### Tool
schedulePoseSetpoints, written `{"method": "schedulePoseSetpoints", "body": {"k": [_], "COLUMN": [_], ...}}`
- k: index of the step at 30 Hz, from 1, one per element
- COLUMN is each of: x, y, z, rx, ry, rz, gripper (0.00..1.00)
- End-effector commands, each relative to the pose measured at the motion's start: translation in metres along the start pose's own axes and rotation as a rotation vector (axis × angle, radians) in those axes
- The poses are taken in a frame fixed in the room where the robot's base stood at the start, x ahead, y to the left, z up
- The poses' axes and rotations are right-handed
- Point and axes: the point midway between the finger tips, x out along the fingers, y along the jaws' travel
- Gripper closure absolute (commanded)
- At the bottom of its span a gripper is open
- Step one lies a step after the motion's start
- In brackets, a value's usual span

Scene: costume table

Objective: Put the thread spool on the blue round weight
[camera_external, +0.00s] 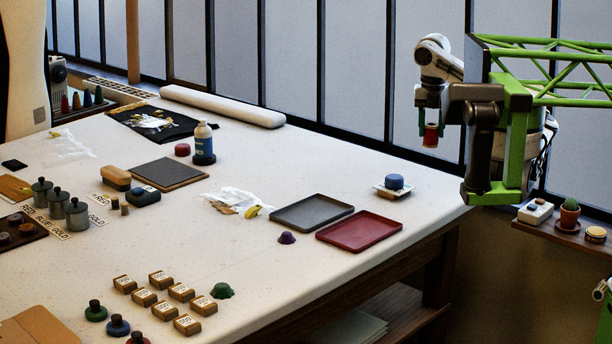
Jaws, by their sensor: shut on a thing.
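My gripper (432,122) hangs at the upper right, pointing down, with its fingers shut on a small red thread spool (431,136). The spool is in the air, beyond the table's far right edge in the picture. A blue round weight (394,182) sits on a small pale plate or card on the table, below and to the left of the gripper and clear of it. Its top is bare. Another blue round piece with a dark knob (117,327) stands at the bottom left, between a green and a red one.
A grey tray (312,212) and a red tray (359,232) lie left of the blue weight. A purple piece (287,238) is near them. A wooden shelf (566,232) with a cactus pot (569,214) stands at right. The white table (240,265) has bare room at its front.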

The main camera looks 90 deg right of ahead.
Motion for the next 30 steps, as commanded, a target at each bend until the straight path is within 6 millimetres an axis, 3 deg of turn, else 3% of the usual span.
{"method": "schedulePoseSetpoints", "body": {"k": [13,18,30], "x": [0.039,0.07,0.104], "y": [0.061,0.077,0.091], "z": [0.063,0.082,0.098], "rx": [0.001,0.0,-0.001], "ry": [0.003,0.003,0.002], "rz": [-0.003,-0.004,-0.003], "gripper": [0.86,0.86,0.86]}}
